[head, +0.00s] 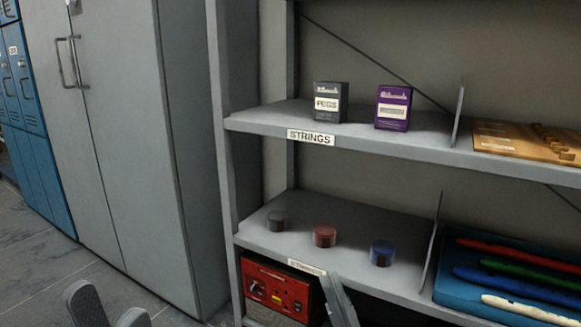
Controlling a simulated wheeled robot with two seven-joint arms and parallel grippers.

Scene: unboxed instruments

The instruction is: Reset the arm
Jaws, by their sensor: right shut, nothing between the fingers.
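My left gripper (106,300) shows at the bottom left edge, its two grey fingers apart with nothing visible between them. It is over the floor in front of the grey cabinet. My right gripper (335,280) is at the bottom middle, in front of the lower shelf's front edge. Its fingers are together and it is empty. It overlaps the right side of the red box in the picture. Most of both arms is out of view.
A grey shelf rack (400,147) holds a black box (330,103), a purple box (393,108) and a wooden board (510,142). Below are three small round tins (324,237), a blue tray (450,285) of coloured instruments and a red box (275,292). A grey cabinet (120,120) stands left.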

